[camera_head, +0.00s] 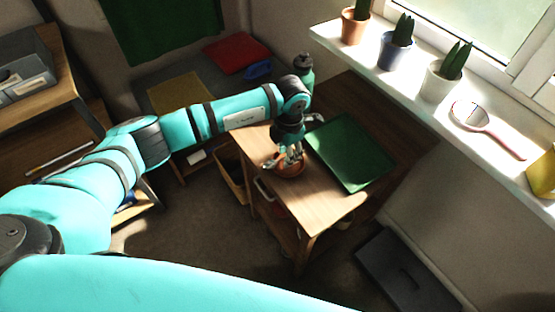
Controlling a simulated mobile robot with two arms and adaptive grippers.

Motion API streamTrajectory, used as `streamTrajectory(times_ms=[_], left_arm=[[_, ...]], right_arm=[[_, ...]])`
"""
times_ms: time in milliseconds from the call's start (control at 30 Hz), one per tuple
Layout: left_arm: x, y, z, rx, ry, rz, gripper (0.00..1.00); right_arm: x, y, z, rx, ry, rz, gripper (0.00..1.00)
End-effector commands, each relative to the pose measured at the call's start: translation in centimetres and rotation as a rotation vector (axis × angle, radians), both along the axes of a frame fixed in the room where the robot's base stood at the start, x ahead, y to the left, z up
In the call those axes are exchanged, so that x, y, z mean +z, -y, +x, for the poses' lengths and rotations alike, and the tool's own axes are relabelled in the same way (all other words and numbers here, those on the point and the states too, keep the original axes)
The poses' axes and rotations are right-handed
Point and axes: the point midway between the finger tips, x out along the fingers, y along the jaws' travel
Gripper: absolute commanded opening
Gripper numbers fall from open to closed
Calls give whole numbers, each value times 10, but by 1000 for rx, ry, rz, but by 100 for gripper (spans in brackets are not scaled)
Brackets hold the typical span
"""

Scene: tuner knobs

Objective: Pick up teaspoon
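My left arm comes in from the left, and its gripper (291,155) points down over a small orange-brown bowl (291,171) on the wooden table (328,206). The fingertips are at or just inside the bowl's rim. They are small and partly hidden, so I cannot tell whether they are open or shut. I cannot make out a teaspoon for certain. A small pale shape shows at the bowl's left edge, but it is too small to name. My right gripper is not in view.
A green board or mat (349,152) lies right of the bowl, and a green bottle (304,72) stands behind the gripper. The windowsill holds several potted plants and a round-headed, handled object (487,130). A wooden bin (230,172) stands left of the table.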

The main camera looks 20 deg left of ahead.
Motion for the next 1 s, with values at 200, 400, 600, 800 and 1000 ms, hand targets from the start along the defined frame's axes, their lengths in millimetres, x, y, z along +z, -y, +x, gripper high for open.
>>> streamTrajectory(times_ms=[200, 400, 600, 800, 1000], left_arm=[[-4, 0, 0, -1, 2, -1, 34], [-3, 0, 0, -1, 2, -1, 11], [-3, 0, 0, 0, 1, 0, 0], [-3, 0, 0, 0, 1, 0, 0], [-1, 0, 1, 0, 2, -1, 0]], right_arm=[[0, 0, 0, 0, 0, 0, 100], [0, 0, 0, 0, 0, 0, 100], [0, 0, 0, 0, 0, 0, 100], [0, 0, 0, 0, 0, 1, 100], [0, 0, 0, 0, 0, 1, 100]])
